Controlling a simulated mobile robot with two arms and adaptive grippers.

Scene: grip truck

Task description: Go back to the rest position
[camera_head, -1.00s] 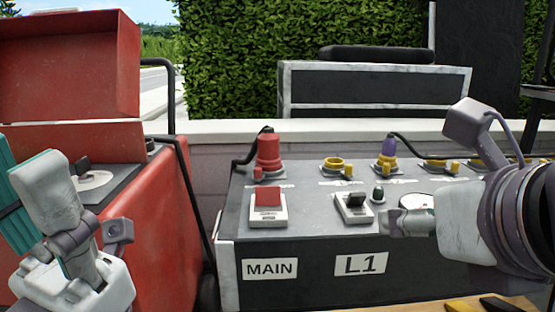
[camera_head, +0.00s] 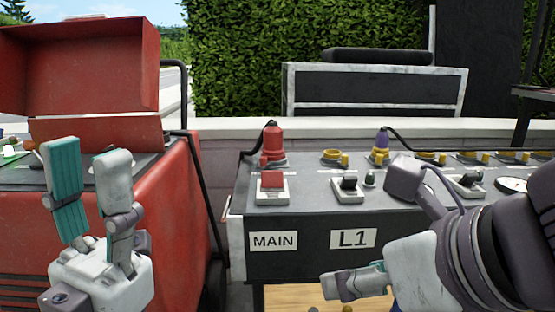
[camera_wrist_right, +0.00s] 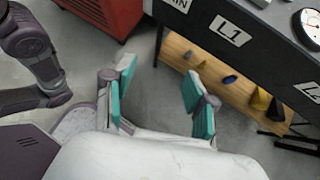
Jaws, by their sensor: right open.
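My left gripper (camera_head: 92,195) stands in front of the red machine at the left of the head view. Its two teal-padded fingers point up and are apart, with nothing between them. My right gripper (camera_head: 355,283) is low in front of the control panel (camera_head: 300,235), below the L1 label. In the right wrist view it (camera_wrist_right: 158,95) is open and empty, with grey floor showing between its fingers. The panel carries a red switch (camera_head: 272,184) above the MAIN label and a black switch (camera_head: 348,186) above the L1 label.
The red machine (camera_head: 165,220) with its lid up stands at the left. A wooden shelf (camera_wrist_right: 215,85) under the panel holds several small items. A red plug (camera_head: 273,148) and a purple plug (camera_head: 382,140) sit in panel sockets. Grey floor (camera_wrist_right: 165,75) lies clear before the panel.

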